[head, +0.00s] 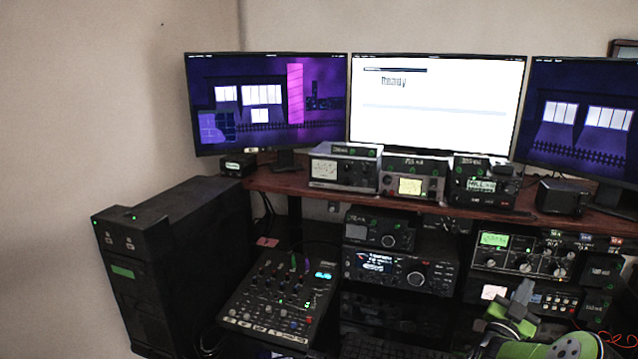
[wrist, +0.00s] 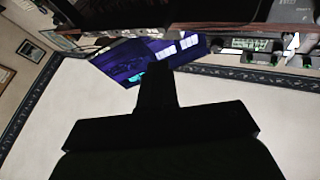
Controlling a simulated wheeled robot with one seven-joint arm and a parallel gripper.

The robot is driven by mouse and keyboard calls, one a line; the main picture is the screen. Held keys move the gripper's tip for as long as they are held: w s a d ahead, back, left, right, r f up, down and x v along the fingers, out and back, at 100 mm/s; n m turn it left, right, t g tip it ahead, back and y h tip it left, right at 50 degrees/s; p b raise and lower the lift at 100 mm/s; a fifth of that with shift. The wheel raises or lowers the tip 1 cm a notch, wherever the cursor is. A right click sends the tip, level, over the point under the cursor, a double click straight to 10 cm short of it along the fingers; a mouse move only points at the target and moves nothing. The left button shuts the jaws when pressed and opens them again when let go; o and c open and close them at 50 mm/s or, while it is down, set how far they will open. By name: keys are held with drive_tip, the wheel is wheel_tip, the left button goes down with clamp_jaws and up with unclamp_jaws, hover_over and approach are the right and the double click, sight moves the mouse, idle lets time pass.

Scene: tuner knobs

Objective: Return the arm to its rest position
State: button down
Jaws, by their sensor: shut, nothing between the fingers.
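My gripper (head: 523,289) shows at the lower right of the head view, grey above the green parts of my arm. It is in front of the radio gear at the right and appears apart from it. In the wrist view my gripper (wrist: 154,72) is a dark silhouette with its fingers together and nothing seen between them. A tuner with a green display and several knobs (head: 520,256) stands behind it on the right. A black radio with a large knob (head: 400,270) stands left of it.
Three monitors stand on a wooden shelf (head: 285,183) with several radios. A mixer (head: 280,300) is at lower centre, and a black tower (head: 175,255) stands left. A keyboard (head: 390,347) lies at the bottom. The wrist view shows a tilted monitor (wrist: 125,62) and bare pale wall.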

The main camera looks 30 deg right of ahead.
drive_tip(key=w+a+r+n+t+y+p, duration=0.1)
drive_tip(key=w+a+r+n+t+y, duration=0.3)
drive_tip(key=w, duration=0.3)
drive_tip(key=w+a+r+n+t+y+p, duration=0.1)
drive_tip(key=w+a+r+n+t+y, duration=0.15)
drive_tip(key=w+a, duration=0.45)
drive_tip(key=w+a+r+n+y+p, duration=0.1)
drive_tip(key=w+a+r+n+y, duration=0.15)
drive_tip(key=a, duration=0.35)
drive_tip(key=w+a+r+n+y+p, duration=0.1)
drive_tip(key=a+y, duration=0.2)
drive_tip(key=a, duration=0.2)
drive_tip(key=w+a+r+n+y+p, duration=0.1)
drive_tip(key=w+a+n+y, duration=0.1)
drive_tip(key=a, duration=0.4)
drive_tip(key=s+a+r+n+g+y+p, duration=0.1)
drive_tip(key=s+a+r+n+y+p, duration=0.1)
drive_tip(key=s+a, duration=0.55)
drive_tip(key=s+a+r+n+g+y+p, duration=0.1)
drive_tip(key=s+a+g+y, duration=0.2)
drive_tip(key=a, duration=0.7)
drive_tip(key=s+a+f+n+g+y+p, duration=0.1)
drive_tip(key=s+a, duration=0.3)
drive_tip(key=s, duration=0.4)
drive_tip(key=s+a+n+g+y+p, duration=0.1)
drive_tip(key=s+a, duration=0.2)
drive_tip(key=s, duration=0.6)
drive_tip(key=shift+a+f+g+y, duration=0.35)
drive_tip(key=shift+y, duration=0.05)
